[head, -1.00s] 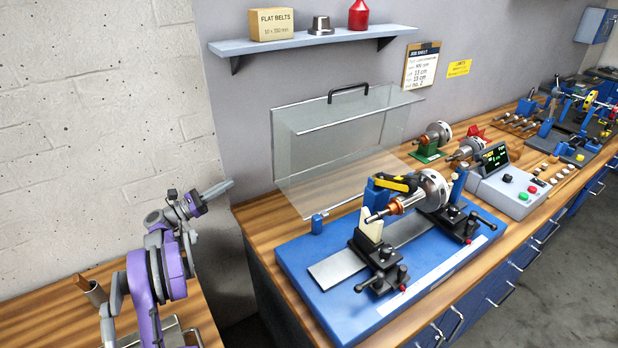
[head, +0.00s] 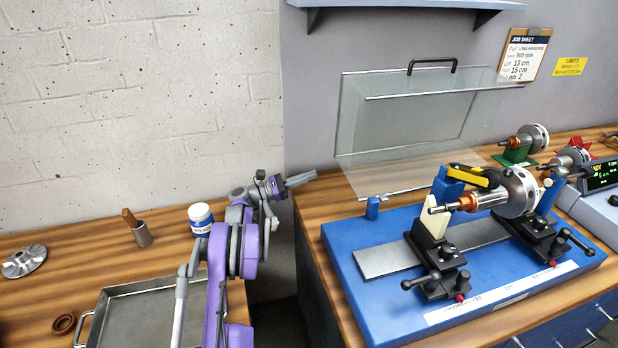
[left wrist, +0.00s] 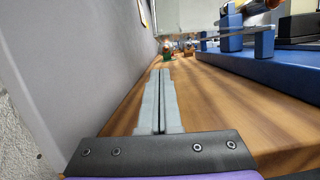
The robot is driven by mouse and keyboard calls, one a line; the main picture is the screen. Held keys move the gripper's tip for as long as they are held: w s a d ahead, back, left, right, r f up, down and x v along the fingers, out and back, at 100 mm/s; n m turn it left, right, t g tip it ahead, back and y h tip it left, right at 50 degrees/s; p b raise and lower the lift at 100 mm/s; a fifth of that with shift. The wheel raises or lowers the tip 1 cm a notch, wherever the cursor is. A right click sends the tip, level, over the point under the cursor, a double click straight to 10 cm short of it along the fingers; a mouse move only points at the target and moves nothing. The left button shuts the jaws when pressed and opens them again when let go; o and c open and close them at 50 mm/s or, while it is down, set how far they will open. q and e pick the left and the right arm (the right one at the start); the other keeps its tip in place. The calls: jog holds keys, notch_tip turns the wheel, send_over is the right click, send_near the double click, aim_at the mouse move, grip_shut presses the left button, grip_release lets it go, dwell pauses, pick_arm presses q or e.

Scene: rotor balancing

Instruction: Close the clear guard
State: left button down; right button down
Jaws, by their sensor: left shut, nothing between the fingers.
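The clear guard (head: 412,120) stands raised, tilted back behind the balancing machine, with a black handle (head: 432,63) at its top. The blue machine base (head: 350,290) lies below it and carries a rotor (head: 515,192) on two black-footed supports. My left gripper (head: 308,178) is shut and empty, at the left end of the bench, left of the guard and apart from it. In the left wrist view its closed fingers (left wrist: 160,105) point along the bench beside the wall, with the blue base (left wrist: 275,72) to the right. My right gripper is not in view.
A shelf (head: 400,3) hangs above the guard. A control box (head: 595,205) stands right. Bare wood lies left of the base.

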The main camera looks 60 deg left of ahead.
aim_at(356, 154)
pick_arm(q)
jog(key=x, duration=1.6)
jog(key=shift+p, duration=0.3)
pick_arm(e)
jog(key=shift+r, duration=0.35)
pick_arm(q)
jog(key=shift+r, duration=0.1)
